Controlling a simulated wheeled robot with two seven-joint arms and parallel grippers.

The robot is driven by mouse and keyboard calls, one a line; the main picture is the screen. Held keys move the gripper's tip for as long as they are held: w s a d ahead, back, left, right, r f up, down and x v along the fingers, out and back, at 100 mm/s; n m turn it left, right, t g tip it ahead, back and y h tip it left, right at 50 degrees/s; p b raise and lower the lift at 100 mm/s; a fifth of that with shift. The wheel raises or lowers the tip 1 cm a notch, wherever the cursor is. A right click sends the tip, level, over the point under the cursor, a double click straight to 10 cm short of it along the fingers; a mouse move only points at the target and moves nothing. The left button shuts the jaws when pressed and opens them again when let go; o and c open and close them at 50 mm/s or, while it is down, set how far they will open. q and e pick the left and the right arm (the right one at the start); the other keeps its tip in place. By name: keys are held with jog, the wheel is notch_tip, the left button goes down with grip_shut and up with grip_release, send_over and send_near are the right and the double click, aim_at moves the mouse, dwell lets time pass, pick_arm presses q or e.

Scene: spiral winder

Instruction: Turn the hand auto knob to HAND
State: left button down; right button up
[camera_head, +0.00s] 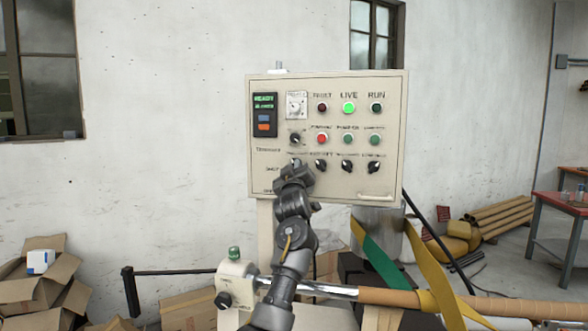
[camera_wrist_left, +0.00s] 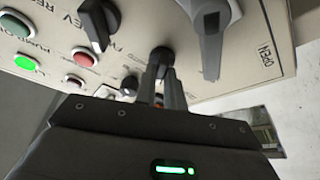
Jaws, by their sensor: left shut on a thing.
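The control panel (camera_head: 384,105) stands upright, with a bottom row of black knobs below its lights and buttons. My left gripper (camera_head: 294,171) is up against the panel's lower left part, at the leftmost knob of that row. In the left wrist view my left gripper's fingers (camera_wrist_left: 160,80) are shut on a black knob (camera_wrist_left: 162,57) on the panel face. The fingers hide part of this knob. The small labels are too blurred for me to tell which knob reads HAND or AUTO. My right gripper is out of view.
A large grey handle (camera_wrist_left: 211,35) beside the word OPEN and another black knob (camera_wrist_left: 93,22) are close to the fingers. A green light (camera_head: 349,107) glows under LIVE. A metal bar (camera_head: 325,290) and a yellow strap (camera_head: 432,265) lie below the panel.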

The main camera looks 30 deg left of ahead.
pick_arm(q)
jog(key=shift+n+g+y, duration=0.3)
jog(key=shift+n, duration=0.3)
jog(key=c, duration=1.5)
grip_release()
jog(key=b+v, duration=0.4)
jog(key=v, duration=0.6)
jog(key=shift+s+d+f, duration=0.1)
jog(key=shift+s+d, duration=0.1)
jog(key=shift+s, duration=0.15)
jog(key=shift+f, duration=0.1)
